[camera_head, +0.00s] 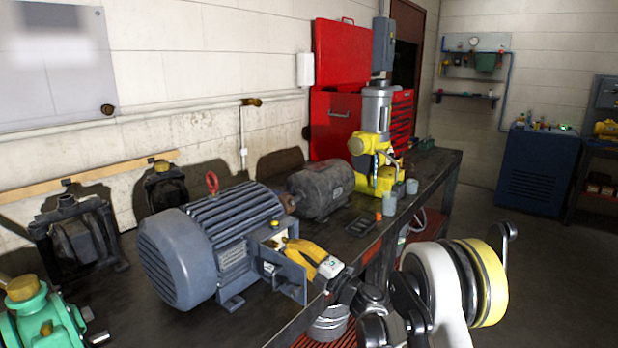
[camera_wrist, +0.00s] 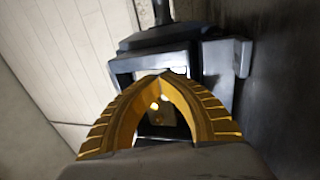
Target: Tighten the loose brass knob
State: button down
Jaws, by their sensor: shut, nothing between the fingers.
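The large grey finned motor (camera_head: 195,250) stands on the dark workbench, with an open terminal box (camera_head: 285,265) on its right side. My gripper (camera_head: 290,246) has yellow ribbed fingers and reaches from the right into that box. In the wrist view my gripper (camera_wrist: 163,74) has its fingertips together with nothing held, in front of a grey boxy frame (camera_wrist: 155,62). Small bright brass-coloured spots (camera_wrist: 158,103) show through the gap between the fingers. I cannot tell whether they are the loose brass knob. No tag is readable near the gripper.
A green pump with a brass cap (camera_head: 24,287) stands at the front left, and dark machines (camera_head: 75,240) stand behind it. A dark grey motor (camera_head: 320,190) and a yellow-grey machine (camera_head: 376,150) stand farther along the workbench (camera_head: 250,325). The floor at the right is clear.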

jog(key=shift+s+a+f+b, duration=0.1)
jog(key=shift+s+a+b, duration=0.2)
jog(key=shift+b, duration=0.5)
jog(key=shift+s+a+b, duration=0.25)
jog(key=shift+s+b, duration=0.1)
jog(key=shift+b, duration=0.25)
jog(key=shift+s+a+f+b, duration=0.1)
jog(key=shift+f+b, duration=0.15)
jog(key=shift+b, duration=0.2)
jog(key=r+v, duration=0.1)
jog(key=v, duration=0.5)
jog(key=shift+r, duration=0.25)
